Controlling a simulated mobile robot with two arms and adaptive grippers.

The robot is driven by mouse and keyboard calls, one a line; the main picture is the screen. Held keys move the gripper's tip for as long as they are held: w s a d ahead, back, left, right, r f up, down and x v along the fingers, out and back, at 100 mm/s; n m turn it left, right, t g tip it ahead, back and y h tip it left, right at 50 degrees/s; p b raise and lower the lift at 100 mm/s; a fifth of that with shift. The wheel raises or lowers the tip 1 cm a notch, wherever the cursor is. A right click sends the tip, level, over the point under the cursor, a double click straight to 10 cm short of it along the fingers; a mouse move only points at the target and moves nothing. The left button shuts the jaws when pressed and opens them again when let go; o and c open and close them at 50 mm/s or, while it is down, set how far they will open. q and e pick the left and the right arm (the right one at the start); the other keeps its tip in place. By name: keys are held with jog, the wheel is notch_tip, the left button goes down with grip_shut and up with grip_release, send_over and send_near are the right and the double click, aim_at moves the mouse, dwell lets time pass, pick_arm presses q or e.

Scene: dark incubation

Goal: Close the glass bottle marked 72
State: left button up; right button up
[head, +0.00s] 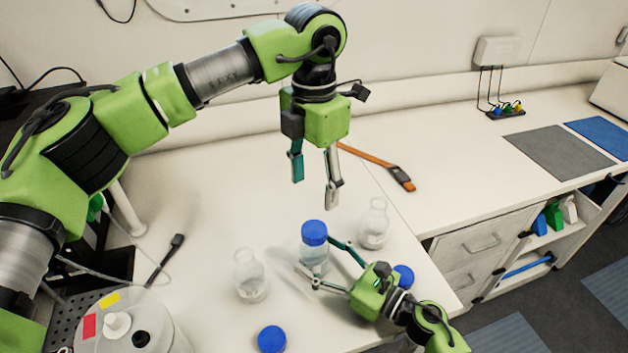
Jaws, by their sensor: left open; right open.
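A glass bottle (313,262) stands upright near the middle of the bench with a blue cap (314,232) on its top. I cannot tell whether the cap is screwed down. My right gripper (314,254) is open, its fingers on either side of this bottle's body; contact is unclear. My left gripper (315,192) is open and empty, pointing down above the blue cap. Loose blue caps lie at the front (272,339) and beside my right gripper (404,275). No number is readable on any bottle.
An orange strap-like tool (375,166) lies behind the bottles. A white round container (130,330) stands at the front left, near a black-tipped cable (165,260). The bench (210,200) is clear behind the left bottle. Drawers (480,245) are at right.

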jog(key=v, duration=1)
jog(key=shift+s+d, duration=0.25)
jog(key=shift+s, duration=0.05)
jog(key=shift+r, duration=0.1)
